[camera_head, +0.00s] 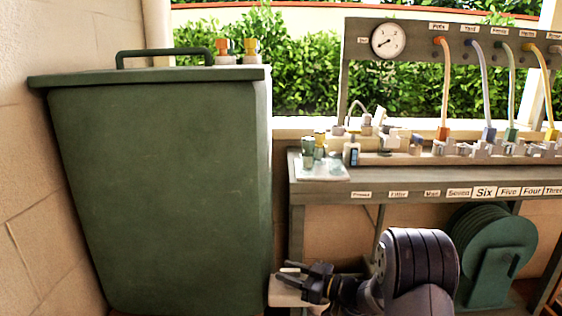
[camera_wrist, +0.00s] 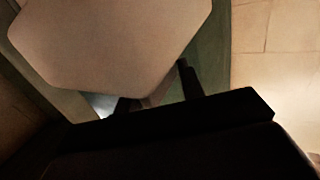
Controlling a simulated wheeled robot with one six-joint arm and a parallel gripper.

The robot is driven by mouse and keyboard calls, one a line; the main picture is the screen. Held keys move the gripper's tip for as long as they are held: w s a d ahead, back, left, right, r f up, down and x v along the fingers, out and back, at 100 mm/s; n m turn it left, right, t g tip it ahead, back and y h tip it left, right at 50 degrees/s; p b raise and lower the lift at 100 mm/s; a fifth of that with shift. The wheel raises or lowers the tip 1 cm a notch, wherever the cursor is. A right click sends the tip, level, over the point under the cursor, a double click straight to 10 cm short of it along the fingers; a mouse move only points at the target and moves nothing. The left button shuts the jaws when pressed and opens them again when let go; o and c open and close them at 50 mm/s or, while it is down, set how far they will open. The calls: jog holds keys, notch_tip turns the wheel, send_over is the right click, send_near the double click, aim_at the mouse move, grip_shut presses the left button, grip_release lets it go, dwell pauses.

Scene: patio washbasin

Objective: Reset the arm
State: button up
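My gripper (camera_head: 290,274) is low in front of the bench in the head view, just right of the green bin's lower right edge. Its two dark fingers point left and stand apart, with nothing seen between them. In the wrist view my gripper (camera_wrist: 158,88) shows as two dark fingers spread apart, and a pale flat panel (camera_wrist: 112,40) fills the space beyond them. I cannot tell whether the fingers touch that panel. My arm (camera_head: 400,275) is folded low at the bottom centre of the head view.
A large green lidded bin (camera_head: 160,190) stands close on the left. The bench (camera_head: 370,187) holds valves, colored hoses (camera_head: 446,90) and a gauge (camera_head: 388,40). A green hose reel (camera_head: 490,255) stands below the bench at right. A wall (camera_head: 35,200) bounds the left.

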jog(key=shift+m+t+h+b, duration=0.6)
jog(key=shift+m+t, duration=0.2)
jog(key=shift+t, duration=0.3)
jog(key=shift+d, duration=0.1)
